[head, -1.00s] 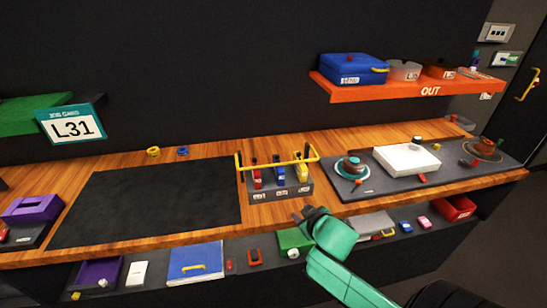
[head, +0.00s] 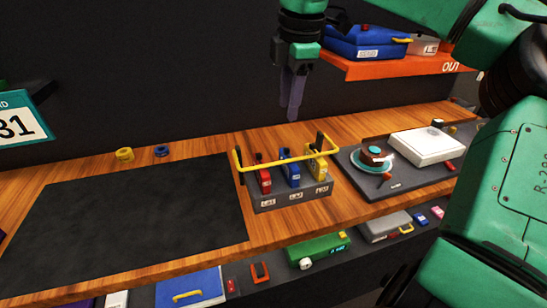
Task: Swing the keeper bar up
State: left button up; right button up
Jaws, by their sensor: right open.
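The yellow keeper bar (head: 274,163) lies across the front of a grey switch block on the bench, with an upturned end on each side. Behind or under it stand a red lever (head: 264,180), a blue lever (head: 290,174) and a yellow lever (head: 317,168); the bar partly covers them. My right gripper (head: 291,112) points down above the back of the block, clear of the bar. It is open and empty, though its fingers overlap from this angle. My left gripper is not in view.
A dark mat (head: 140,225) covers the bench to the left. An orange shelf (head: 395,67) with a blue case (head: 365,43) hangs behind my right arm.

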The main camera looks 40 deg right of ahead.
jog(key=p, duration=0.1)
send_near(285, 160)
jog(key=f, duration=0.2)
jog(key=w+f+p, duration=0.1)
jog(key=f, duration=0.4)
jog(key=shift+w+d+f, duration=0.2)
jog(key=shift+d+f, duration=0.05)
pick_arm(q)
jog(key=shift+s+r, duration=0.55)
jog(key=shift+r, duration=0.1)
pick_arm(e)
grip_shut()
